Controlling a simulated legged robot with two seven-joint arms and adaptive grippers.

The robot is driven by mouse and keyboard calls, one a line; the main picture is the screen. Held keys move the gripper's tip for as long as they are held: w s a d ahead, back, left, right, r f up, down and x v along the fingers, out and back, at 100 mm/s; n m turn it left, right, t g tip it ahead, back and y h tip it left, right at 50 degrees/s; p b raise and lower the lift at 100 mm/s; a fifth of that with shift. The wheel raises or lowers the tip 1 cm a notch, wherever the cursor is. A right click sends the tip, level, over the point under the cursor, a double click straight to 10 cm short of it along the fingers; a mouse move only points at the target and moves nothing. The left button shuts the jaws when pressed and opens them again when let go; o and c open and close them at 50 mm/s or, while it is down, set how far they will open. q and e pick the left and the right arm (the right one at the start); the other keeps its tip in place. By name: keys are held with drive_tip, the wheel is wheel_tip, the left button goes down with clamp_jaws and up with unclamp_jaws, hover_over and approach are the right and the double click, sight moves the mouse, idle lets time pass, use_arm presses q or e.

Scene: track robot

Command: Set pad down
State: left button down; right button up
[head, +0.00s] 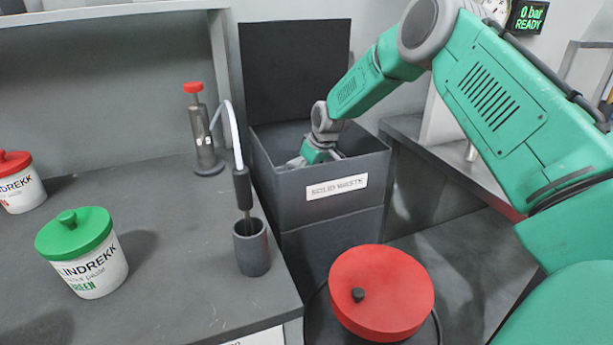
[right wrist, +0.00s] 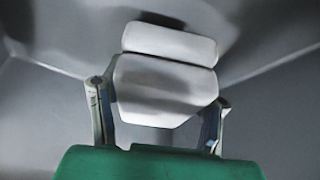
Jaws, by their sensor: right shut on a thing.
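The pad (right wrist: 165,90) is a pale grey-white block in the right wrist view, with a second pale section along its far edge. My right gripper (right wrist: 159,97) has a finger on each side of the pad and is shut on it. In the head view, my right arm reaches down into the open solid waste bin (head: 333,188). The gripper is inside, below the rim, and its fingertips and the pad are mostly hidden there. The wrist view shows plain grey surfaces around the pad; I cannot tell whether it touches them. My left gripper is not in view.
The bin's dark lid (head: 294,70) stands open behind it. A grey cup (head: 251,252) with a hosed tool, a red-topped pump (head: 203,130), and green-lidded (head: 90,265) and red-lidded (head: 20,190) jars stand on the left counter. A round red lid (head: 382,293) sits in front of the bin.

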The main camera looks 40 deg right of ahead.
drive_tip(key=shift+w+a+r, duration=0.1)
drive_tip(key=shift+a+r, duration=0.1)
drive_tip(key=shift+a, duration=0.3)
drive_tip(key=shift+a+f, duration=0.1)
drive_tip(key=shift+f, duration=0.1)
drive_tip(key=shift+d+f, duration=0.35)
drive_tip(key=shift+f, duration=0.15)
drive_tip(key=o, duration=1.2)
drive_tip(key=shift+d, duration=0.1)
drive_tip(key=shift+a+r, duration=0.2)
drive_tip(key=shift+a, duration=0.1)
drive_tip(key=shift+r, duration=0.25)
drive_tip(key=p+v, duration=0.2)
drive_tip(key=v, duration=0.9)
drive_tip(key=shift+w+d+r, duration=0.1)
drive_tip(key=shift+w+r, duration=0.05)
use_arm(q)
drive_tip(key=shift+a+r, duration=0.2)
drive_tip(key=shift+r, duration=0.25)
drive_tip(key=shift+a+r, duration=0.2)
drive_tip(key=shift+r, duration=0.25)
use_arm(e)
drive_tip(key=shift+s+r, duration=0.35)
drive_tip(key=shift+r, duration=0.25)
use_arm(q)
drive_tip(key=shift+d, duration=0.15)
use_arm(e)
drive_tip(key=shift+f, duration=0.1)
